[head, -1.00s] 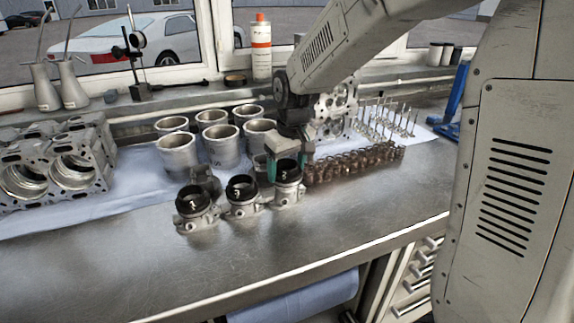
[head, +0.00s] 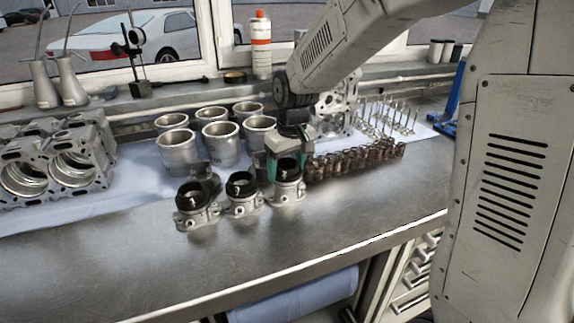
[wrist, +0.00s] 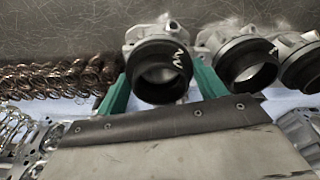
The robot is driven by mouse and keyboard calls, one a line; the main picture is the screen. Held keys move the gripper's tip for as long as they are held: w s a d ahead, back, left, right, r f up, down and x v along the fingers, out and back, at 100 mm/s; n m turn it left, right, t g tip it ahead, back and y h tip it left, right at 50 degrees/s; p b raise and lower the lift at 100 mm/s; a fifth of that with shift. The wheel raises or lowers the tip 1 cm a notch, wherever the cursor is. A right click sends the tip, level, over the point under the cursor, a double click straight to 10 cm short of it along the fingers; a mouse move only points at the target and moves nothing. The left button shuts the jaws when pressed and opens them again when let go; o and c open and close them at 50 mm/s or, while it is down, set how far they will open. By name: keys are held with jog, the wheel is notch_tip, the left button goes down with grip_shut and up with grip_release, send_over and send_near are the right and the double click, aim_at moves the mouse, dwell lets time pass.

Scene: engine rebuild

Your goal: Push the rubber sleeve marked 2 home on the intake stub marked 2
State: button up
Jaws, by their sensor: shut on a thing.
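The black rubber sleeve marked 2 (wrist: 160,68) is between the green fingers of my gripper (wrist: 161,88) in the wrist view. My gripper is shut on it. In the head view, the sleeve (head: 288,168) sits upright on the rightmost metal intake stub (head: 288,192), with my gripper (head: 280,165) reaching down from behind. The stub's body also shows beyond the sleeve in the wrist view (wrist: 148,33). I cannot tell how far down the sleeve sits, or read a mark on the stub.
Two more stubs with black sleeves, a middle one (head: 242,190) and a left one (head: 193,195), stand close by on the left. Coil springs (head: 355,162) lie to the right, and metal cylinder liners (head: 212,140) stand behind. The bench front (head: 270,245) is clear.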

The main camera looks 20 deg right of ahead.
jog(key=shift+f, duration=0.65)
dwell(0.3)
jog(key=o, duration=1)
jog(key=shift+r, duration=3.8)
jog(key=s+d+r+m, duration=0.1)
jog(key=s, duration=0.9)
jog(key=s+d+r+m, duration=0.1)
jog(key=s, duration=0.9)
jog(key=s+d+r+m, duration=0.1)
jog(key=s, duration=0.9)
